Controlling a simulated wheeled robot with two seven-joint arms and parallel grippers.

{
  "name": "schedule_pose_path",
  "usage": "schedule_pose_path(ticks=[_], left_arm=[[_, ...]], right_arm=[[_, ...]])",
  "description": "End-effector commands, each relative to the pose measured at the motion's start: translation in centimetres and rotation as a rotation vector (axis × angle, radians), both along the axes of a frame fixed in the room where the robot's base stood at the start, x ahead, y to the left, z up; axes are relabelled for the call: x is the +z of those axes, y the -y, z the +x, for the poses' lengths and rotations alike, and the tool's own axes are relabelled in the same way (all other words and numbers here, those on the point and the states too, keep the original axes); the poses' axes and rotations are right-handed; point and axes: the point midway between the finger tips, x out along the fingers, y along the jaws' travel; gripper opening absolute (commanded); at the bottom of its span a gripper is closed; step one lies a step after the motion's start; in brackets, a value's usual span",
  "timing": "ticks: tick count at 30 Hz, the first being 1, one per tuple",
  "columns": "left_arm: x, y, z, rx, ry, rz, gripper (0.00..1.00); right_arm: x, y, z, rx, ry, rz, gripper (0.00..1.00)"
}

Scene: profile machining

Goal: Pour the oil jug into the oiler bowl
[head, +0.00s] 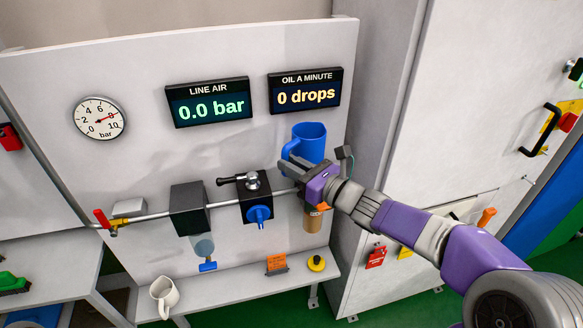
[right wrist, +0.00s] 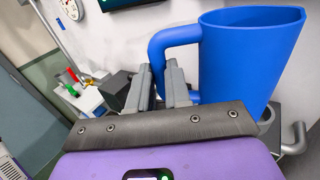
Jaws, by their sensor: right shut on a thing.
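A blue jug (head: 308,141) is held up in front of the panel, above the right end of the air line, and looks close to upright. My right gripper (head: 290,170) is shut on its handle. In the right wrist view the jug (right wrist: 250,55) stands right of the fingers (right wrist: 160,90), with its handle (right wrist: 165,48) running down between them. An amber bowl (head: 312,220), which looks like the oiler bowl, hangs below the gripper; its top is hidden by my gripper. I cannot see inside the jug. My left gripper is out of view.
The line carries a red-handled valve (head: 102,220), a dark block with a clear bowl (head: 202,247), and a regulator with a blue knob (head: 259,215). On the shelf are a white mug (head: 163,296), an orange sign (head: 277,264) and a yellow cap (head: 316,263). Displays (head: 208,104) read 0.0 bar and 0 drops.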

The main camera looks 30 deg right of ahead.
Motion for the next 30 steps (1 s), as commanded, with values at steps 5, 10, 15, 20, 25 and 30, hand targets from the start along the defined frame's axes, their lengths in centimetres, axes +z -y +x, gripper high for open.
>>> schedule_pose_path(ticks=[5,10,15,20,25,30], left_arm=[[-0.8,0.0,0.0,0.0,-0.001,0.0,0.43],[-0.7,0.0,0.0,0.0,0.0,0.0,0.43],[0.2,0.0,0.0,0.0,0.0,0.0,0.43],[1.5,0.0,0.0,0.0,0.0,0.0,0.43],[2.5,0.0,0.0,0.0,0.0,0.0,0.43],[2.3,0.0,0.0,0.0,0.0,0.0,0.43]], right_arm=[[-0.4,0.1,0.0,0.001,0.012,-0.028,0.0],[-0.2,0.1,0.0,0.001,0.013,-0.027,0.0],[0.9,0.1,0.0,0.001,0.013,-0.028,0.0],[2.6,0.1,0.0,0.0,0.013,-0.027,0.0],[3.8,0.1,0.0,0.0,0.012,-0.028,0.0],[3.7,0.1,0.0,0.0,0.011,-0.027,0.0]])
